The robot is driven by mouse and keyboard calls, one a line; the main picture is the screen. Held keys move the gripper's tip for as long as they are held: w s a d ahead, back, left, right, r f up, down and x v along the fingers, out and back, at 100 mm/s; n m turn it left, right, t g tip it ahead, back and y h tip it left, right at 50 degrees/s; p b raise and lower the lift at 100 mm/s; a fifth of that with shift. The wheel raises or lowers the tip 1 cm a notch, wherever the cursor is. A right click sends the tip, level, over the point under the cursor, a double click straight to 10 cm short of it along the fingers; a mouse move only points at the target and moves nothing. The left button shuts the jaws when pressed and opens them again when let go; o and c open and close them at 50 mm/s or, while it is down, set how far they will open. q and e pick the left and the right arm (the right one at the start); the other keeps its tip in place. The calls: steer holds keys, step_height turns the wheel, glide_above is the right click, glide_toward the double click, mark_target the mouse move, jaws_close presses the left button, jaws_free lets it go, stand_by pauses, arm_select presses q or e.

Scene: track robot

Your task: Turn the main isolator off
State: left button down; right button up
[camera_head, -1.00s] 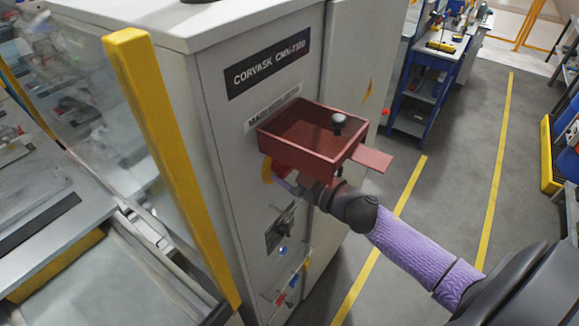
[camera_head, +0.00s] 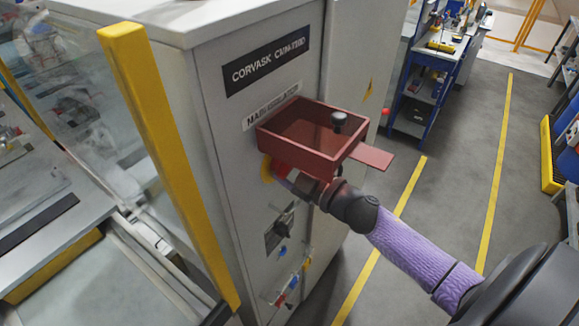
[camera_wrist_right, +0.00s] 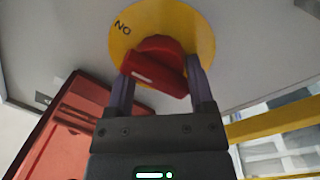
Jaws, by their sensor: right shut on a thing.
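The main isolator is a red rotary handle (camera_wrist_right: 155,65) on a round yellow plate (camera_wrist_right: 195,30) on the grey cabinet. The plate carries the letters "ON". My right gripper (camera_wrist_right: 160,88) is shut on the red handle, with one finger on each side of it. The handle sits tilted, sloping down toward the right in the wrist view. In the head view a red open box (camera_head: 300,158) partly hides the yellow plate (camera_head: 266,169) and my right gripper (camera_head: 284,176) beneath it. My left gripper is not in view.
The red box, with a black knob (camera_head: 338,120) and a flat tab (camera_head: 370,157), juts from the cabinet (camera_head: 205,110) just above my gripper. Lower down are a black switch (camera_head: 280,230) and small coloured parts. A yellow post (camera_head: 165,150) stands left; open floor lies right.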

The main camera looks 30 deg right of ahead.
steer(key=shift+n+b, duration=0.65)
steer(key=shift+n, duration=1.25)
steer(key=shift+f+n+y+b, duration=0.1)
steer(key=shift+n+y+b, duration=0.5)
steer(key=shift+n, duration=1.4)
steer(key=shift+f+n+b, duration=0.1)
steer(key=shift+n+b, duration=1.05)
steer(key=shift+n, duration=1.25)
steer(key=shift+f+n+y+b, duration=0.15)
steer(key=shift+n+y+b, duration=0.45)
steer(key=shift+n, duration=1)
